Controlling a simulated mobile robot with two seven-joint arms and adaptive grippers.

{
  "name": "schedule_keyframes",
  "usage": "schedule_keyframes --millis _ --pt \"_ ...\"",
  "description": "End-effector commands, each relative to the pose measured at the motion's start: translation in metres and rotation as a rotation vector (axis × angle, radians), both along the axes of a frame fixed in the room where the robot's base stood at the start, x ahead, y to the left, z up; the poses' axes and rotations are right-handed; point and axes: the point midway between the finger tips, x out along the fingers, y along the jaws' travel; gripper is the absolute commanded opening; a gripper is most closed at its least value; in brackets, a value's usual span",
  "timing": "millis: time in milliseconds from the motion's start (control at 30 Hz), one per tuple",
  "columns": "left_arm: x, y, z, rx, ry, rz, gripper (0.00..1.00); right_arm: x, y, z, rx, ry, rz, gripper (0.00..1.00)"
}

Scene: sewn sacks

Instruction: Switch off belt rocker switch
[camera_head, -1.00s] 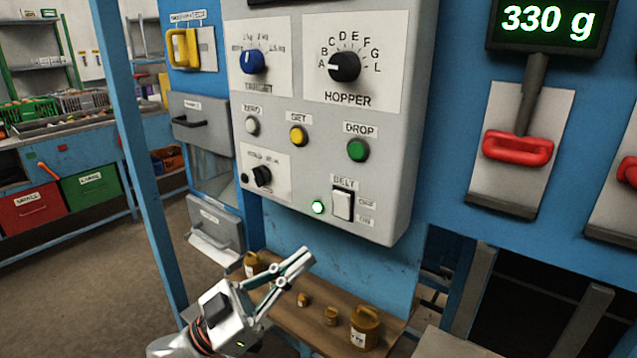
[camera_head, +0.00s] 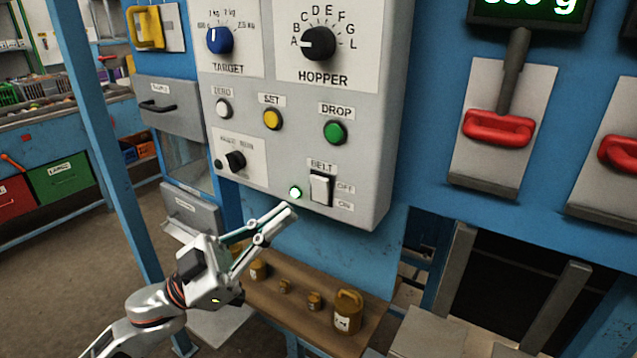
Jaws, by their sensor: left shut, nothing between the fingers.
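The white belt rocker switch (camera_head: 320,189) sits at the lower right of the grey control panel (camera_head: 376,150), under the label BELT. OFF is marked beside its upper part and ON beside its lower part. A green lamp (camera_head: 295,192) to its left is lit. I cannot tell clearly which way the rocker is tilted. My left gripper (camera_head: 288,213) is shut and empty. Its fingertips are just below the lamp, to the lower left of the switch, and do not appear to touch the switch. My right gripper is not in view.
The panel also carries a green DROP button (camera_head: 335,132), a yellow SET button (camera_head: 272,118), a HOPPER knob (camera_head: 319,43) and a small black knob (camera_head: 235,160). Brass weights (camera_head: 347,312) stand on a wooden shelf (camera_head: 290,310) below. A red handle (camera_head: 498,128) is to the right.

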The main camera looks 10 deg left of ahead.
Motion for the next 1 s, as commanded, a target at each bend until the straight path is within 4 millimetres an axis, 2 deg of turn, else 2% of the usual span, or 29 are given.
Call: schedule_keyframes --millis 200,433,633,1000 --pt "0.028 -0.01 0.003 0.0 -0.003 0.001 0.0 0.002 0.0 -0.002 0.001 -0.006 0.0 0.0" --pt "0.05 -0.018 0.008 0.0 -0.002 0.001 0.0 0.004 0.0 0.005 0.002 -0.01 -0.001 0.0" --pt "0.057 -0.021 0.008 0.0 -0.001 0.0 0.0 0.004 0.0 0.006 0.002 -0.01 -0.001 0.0" --pt "0.057 -0.021 0.008 0.0 -0.001 0.001 0.0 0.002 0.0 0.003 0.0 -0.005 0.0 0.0"
